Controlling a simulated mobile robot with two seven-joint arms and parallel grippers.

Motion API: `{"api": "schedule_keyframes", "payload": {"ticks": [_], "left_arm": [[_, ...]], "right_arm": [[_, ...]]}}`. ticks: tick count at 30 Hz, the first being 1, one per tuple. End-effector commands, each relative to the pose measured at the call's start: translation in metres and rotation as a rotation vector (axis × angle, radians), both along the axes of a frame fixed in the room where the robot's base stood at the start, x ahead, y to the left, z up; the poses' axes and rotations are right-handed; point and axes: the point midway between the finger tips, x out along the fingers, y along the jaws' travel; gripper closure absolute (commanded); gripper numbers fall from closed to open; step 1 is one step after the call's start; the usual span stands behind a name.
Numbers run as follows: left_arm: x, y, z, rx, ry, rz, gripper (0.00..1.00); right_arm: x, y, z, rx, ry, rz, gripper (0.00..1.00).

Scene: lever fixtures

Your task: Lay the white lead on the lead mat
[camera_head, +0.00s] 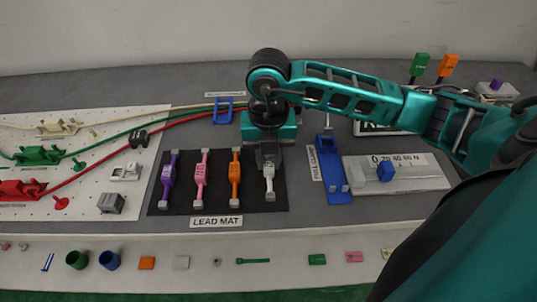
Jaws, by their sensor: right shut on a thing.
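The black lead mat (220,199) lies on the grey bench, with a "LEAD MAT" label at its front edge. A purple lead (168,181), a pink lead (202,178) and an orange lead (235,178) lie on it side by side. The white lead (269,184) is at the mat's right end, in line with the others. My right gripper (268,164) points down and is shut on the white lead's far end. The gripper hides that end, and I cannot tell whether the lead touches the mat. My left gripper is not in view.
A white pegboard (120,165) with white, green and red clamps and cables stands at left. A blue lever fixture (332,175) and a slider scale (425,178) are to the right of the mat. Small cups and blocks line a front shelf (200,245).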

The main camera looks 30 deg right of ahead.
Motion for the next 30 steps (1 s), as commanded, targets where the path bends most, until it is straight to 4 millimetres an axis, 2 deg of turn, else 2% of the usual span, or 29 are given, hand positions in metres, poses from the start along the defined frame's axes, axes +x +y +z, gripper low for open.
{"api": "schedule_keyframes", "payload": {"ticks": [30], "left_arm": [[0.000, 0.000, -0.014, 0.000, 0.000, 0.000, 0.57]], "right_arm": [[0.000, 0.000, -0.017, 0.000, 0.000, 0.000, 1.00]]}}
